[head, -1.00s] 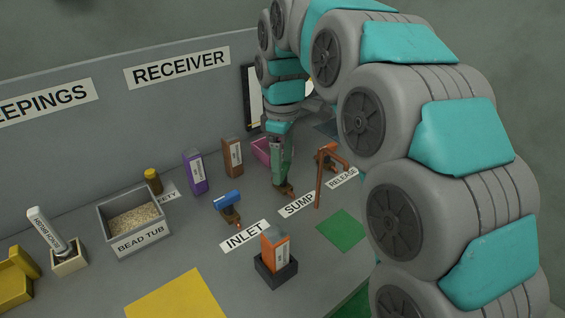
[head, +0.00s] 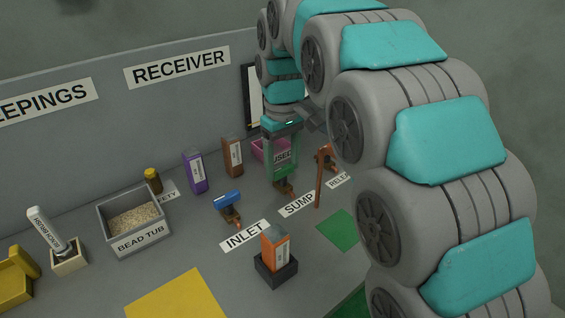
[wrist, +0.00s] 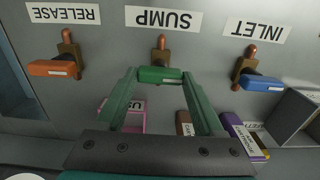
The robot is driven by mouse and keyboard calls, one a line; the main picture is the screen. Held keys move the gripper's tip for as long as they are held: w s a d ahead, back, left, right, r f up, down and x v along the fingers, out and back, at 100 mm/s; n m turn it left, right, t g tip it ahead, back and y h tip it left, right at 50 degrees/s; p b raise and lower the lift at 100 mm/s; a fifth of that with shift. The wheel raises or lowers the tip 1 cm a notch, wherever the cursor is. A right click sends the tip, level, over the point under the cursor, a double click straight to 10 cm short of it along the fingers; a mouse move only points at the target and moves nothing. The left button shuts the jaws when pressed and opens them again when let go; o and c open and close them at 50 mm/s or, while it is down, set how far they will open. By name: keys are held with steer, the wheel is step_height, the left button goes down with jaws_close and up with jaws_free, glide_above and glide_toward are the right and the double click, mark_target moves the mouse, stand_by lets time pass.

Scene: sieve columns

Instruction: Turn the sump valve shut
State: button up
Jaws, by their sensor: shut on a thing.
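The sump valve shows in the wrist view with a green handle (wrist: 160,75) on a brass body (wrist: 161,51), below the SUMP label. The handle lies crosswise to the pipe. My gripper (wrist: 160,78) is shut on the green handle, one finger at each end of it. In the head view my gripper (head: 282,178) points down over the valve's brass base (head: 284,187), and the fingers hide most of the handle.
The inlet valve with a blue handle (head: 228,198) and the release valve with an orange handle (head: 324,160) stand either side. A pink bin (head: 257,148) is behind my gripper. Purple (head: 194,172) and brown (head: 232,155) blocks and a bead tub (head: 134,222) are to the left.

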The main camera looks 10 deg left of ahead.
mark_target(283, 167)
stand_by(0.3)
steer(key=o, duration=1.4)
step_height(283, 167, up, 7)
steer(key=shift+r, duration=0.4)
steer(key=shift+s, duration=0.1)
